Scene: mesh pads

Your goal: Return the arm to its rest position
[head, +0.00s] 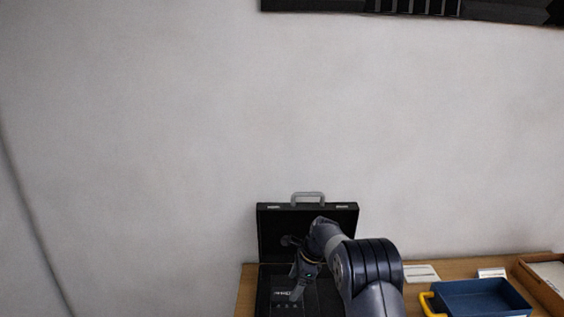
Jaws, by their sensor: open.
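My arm reaches up from the bottom of the head view, and its wrist bends down over an open black case. My gripper (297,293) points down in front of the case and is open. The case (272,225) stands on the wooden table with its lid raised against the wall and a grey handle on top. A dark item with pale lettering (283,293) shows in the case beside the gripper. My arm hides the right part of the case. I cannot tell whether the fingertips touch anything.
On the wooden table (246,290), a blue tray (482,287) with a yellow handle (428,304) stands right of my arm. Behind it lie a white card (422,272) and a small label (491,273). A wooden box (545,277) is at the far right. A dark panel hangs above.

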